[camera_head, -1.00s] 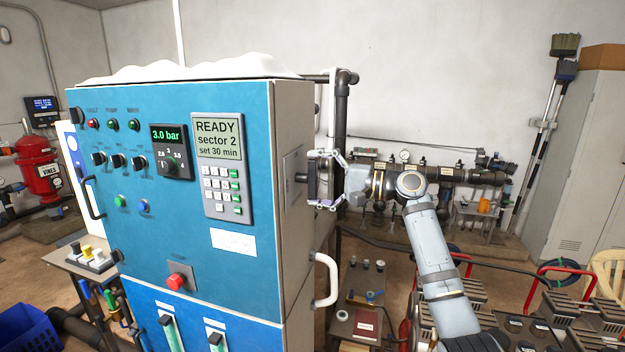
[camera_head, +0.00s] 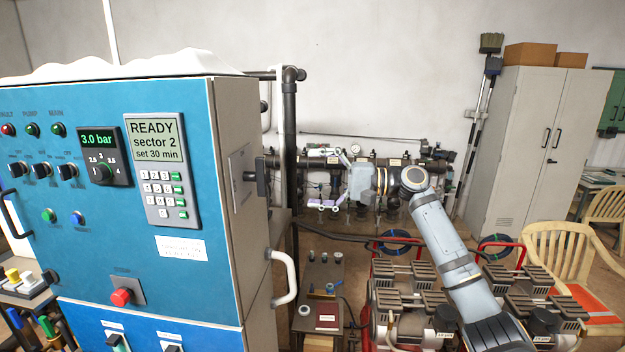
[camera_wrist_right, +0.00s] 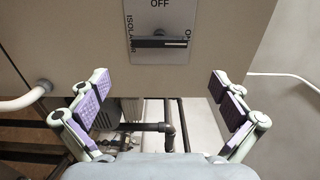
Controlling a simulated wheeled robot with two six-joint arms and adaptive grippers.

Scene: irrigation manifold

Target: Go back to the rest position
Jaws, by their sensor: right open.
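My right gripper (camera_head: 318,178) is open and empty, in the air to the right of the blue control cabinet (camera_head: 90,240). Its two purple-padded fingers are spread wide in the right wrist view (camera_wrist_right: 160,92). The black isolator handle (camera_head: 256,178) sticks out from the cabinet's side panel, apart from the fingers. In the right wrist view the handle (camera_wrist_right: 160,43) lies crosswise on its plate, below the word OFF. My left gripper is not in view.
A white grab handle (camera_head: 286,277) juts from the cabinet side below the isolator. A pipe manifold (camera_head: 410,163) runs behind my gripper. Pump units (camera_head: 400,290) stand below my right arm. A grey locker (camera_head: 515,140) and a cream chair (camera_head: 555,250) stand at the right.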

